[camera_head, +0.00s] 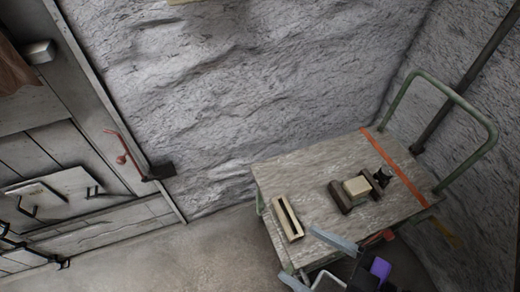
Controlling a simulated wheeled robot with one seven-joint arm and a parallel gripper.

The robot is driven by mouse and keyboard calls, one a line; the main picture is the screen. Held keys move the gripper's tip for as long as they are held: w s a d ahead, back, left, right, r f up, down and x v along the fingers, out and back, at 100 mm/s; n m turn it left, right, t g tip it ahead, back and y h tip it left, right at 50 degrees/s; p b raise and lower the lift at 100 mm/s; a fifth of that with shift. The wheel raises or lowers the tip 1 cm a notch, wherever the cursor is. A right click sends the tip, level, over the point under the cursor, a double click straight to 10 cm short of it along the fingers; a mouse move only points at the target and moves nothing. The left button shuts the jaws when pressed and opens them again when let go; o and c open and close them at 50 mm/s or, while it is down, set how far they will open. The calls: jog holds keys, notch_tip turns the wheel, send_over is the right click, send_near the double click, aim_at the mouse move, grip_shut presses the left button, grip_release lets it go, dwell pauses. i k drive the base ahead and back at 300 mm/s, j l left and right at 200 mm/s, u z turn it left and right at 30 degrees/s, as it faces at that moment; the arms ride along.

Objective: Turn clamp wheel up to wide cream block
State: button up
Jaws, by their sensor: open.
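A cream block (357,187) sits between the dark jaws of a small clamp (341,198) on top of the cart (325,165). The clamp's dark wheel (382,177) is at its right end, on the side towards the orange strip. Whether the jaws touch the block is too small to tell. My gripper (297,253) shows at the bottom, its two grey-blue fingers spread apart with nothing between them. It is in front of the cart's near edge, below and left of the clamp, clear of the wheel.
A slotted cream piece (284,214) lies on the cart left of the clamp. An orange strip (395,166) crosses the cart top. A green handle rail (447,93) rises at the right end. Rough grey walls (240,80) stand behind. Floor (205,255) at left is clear.

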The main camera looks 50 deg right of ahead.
aim_at(386, 171)
jog(key=k+j+z, duration=0.1)
jog(key=k, duration=0.45)
jog(key=z, duration=1.4)
jog(key=k+j, duration=0.5)
jog(key=k+j+z, duration=0.05)
